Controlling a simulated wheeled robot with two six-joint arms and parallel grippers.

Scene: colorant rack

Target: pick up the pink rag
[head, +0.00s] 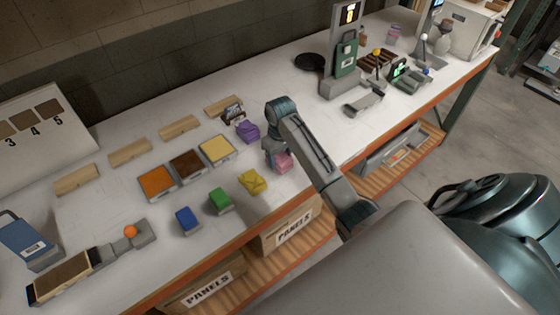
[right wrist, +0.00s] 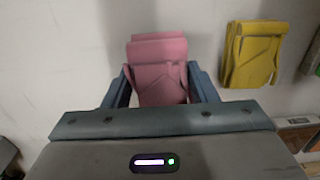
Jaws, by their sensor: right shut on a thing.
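The pink rag (head: 284,163) is a small folded cloth on the white bench, to the right of the yellow rag. It also shows in the right wrist view (right wrist: 160,62), between the two fingers. My right gripper (head: 272,150) reaches over the bench from the right and is shut on the pink rag; in the right wrist view its fingers (right wrist: 160,85) press the rag's two sides. I cannot tell whether the rag touches the bench. My left gripper is not in view.
A yellow rag (head: 253,182) lies close by, with a purple rag (head: 248,131) behind. Green (head: 220,200) and blue (head: 188,220) rags lie farther left. Orange (head: 157,182), brown (head: 187,166) and yellow (head: 216,150) trays stand behind them. The bench's front edge is near.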

